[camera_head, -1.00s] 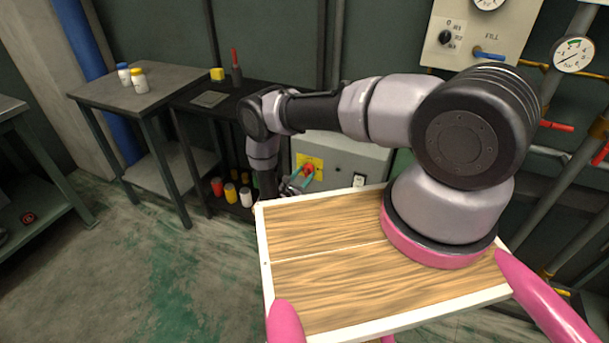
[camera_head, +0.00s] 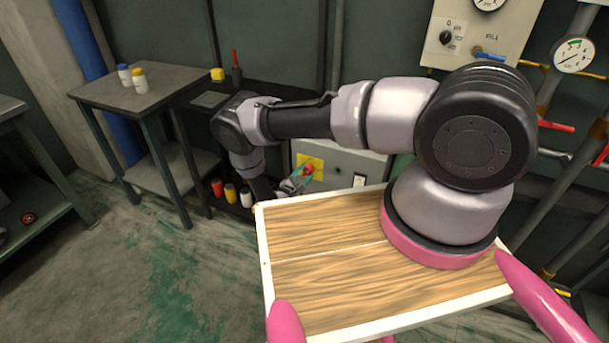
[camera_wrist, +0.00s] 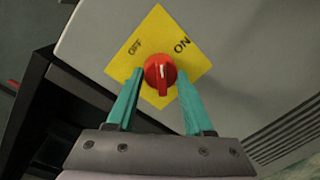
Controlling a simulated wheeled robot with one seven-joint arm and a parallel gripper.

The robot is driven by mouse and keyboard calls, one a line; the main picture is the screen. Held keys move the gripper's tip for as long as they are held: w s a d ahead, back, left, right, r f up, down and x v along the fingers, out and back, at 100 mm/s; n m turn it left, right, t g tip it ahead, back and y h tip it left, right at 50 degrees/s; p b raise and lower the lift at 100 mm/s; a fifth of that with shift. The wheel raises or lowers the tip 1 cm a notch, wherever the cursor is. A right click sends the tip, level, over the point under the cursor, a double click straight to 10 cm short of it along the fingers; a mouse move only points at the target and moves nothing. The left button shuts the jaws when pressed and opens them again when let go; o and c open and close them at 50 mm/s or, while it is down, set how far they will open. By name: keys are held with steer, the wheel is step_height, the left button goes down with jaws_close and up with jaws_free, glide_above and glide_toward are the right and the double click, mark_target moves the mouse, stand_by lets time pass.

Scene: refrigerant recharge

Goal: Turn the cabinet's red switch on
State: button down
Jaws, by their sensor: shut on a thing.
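The cabinet (camera_head: 340,158) is a light grey box with a yellow plate (camera_head: 318,163) on its front. The red switch (camera_head: 308,169) is a round knob on that plate. In the wrist view the red switch (camera_wrist: 160,71) sits between the two teal fingers of my gripper (camera_wrist: 160,82), which is shut on it. The yellow plate (camera_wrist: 157,38) looks turned like a diamond, with OFF at left and ON at right. The knob's white mark points roughly up in the picture, between the two words. In the head view my gripper (camera_head: 300,178) reaches the switch from the left.
A wall panel (camera_head: 466,57), gauges and pipes are at right. Open floor lies at left.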

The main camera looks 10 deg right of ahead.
steer(key=m, duration=0.4)
steer(key=shift+r+y, duration=0.1)
steer(key=shift+y, duration=0.2)
steer(key=m, duration=0.4)
steer(key=shift+s+m+y, duration=0.1)
steer(key=shift+m+y, duration=0.2)
steer(key=shift+c, duration=1.4)
jaws_free()
steer(key=f+v, duration=0.1)
steer(key=v, duration=0.9)
steer(key=shift+s+r, duration=0.35)
steer(key=shift+r, duration=0.05)
steer(key=shift+a, duration=0.15)
